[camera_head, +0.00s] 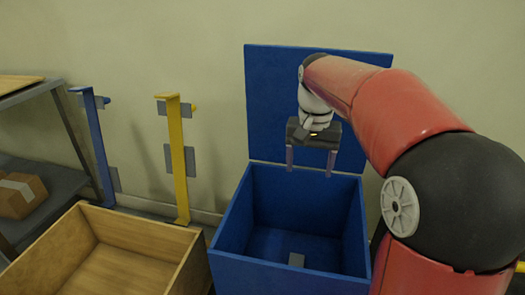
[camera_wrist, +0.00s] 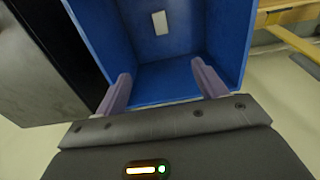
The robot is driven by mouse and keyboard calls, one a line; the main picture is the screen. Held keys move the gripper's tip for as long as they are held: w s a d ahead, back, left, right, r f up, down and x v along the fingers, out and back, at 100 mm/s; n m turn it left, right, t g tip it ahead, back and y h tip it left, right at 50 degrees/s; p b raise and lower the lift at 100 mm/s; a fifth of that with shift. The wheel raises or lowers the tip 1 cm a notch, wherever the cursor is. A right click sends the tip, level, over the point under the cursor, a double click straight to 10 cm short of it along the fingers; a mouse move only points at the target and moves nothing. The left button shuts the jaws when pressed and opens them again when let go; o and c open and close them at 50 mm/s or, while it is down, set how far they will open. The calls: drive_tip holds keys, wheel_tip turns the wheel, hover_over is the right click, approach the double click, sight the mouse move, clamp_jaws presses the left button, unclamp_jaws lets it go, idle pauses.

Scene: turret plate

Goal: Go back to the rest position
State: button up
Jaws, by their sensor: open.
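My gripper (camera_head: 310,160) is open and empty, its two fingers apart and pointing down. It hangs above the back part of a blue box (camera_head: 228,225). In the wrist view, my gripper (camera_wrist: 160,90) shows its two purple-grey fingers spread, with the blue box (camera_wrist: 228,40) beyond them. A small grey plate (camera_head: 296,259) lies on the floor of the blue box, and it also shows in the wrist view (camera_wrist: 160,22). My red arm reaches in from the right.
The blue box's lid (camera_head: 270,100) stands upright behind it. An open wooden box (camera_head: 190,262) stands at the left. A yellow post (camera_head: 178,160) and a blue post (camera_head: 98,145) stand by the wall. A grey shelf (camera_head: 50,180) holds a cardboard box (camera_head: 20,195).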

drive_tip(key=s+f+n+t, duration=0.1)
drive_tip(key=s+f+t, duration=0.1)
drive_tip(key=s, duration=0.8)
drive_tip(key=s+f+n+t, duration=0.2)
drive_tip(key=s+f+t, duration=0.1)
drive_tip(key=s, duration=0.8)
drive_tip(key=shift+t, duration=0.3)
drive_tip(key=shift+s+d+f+n, duration=0.1)
drive_tip(key=shift+s+f+n, duration=0.1)
drive_tip(key=shift+s+n, duration=0.1)
drive_tip(key=shift+c, duration=0.3)
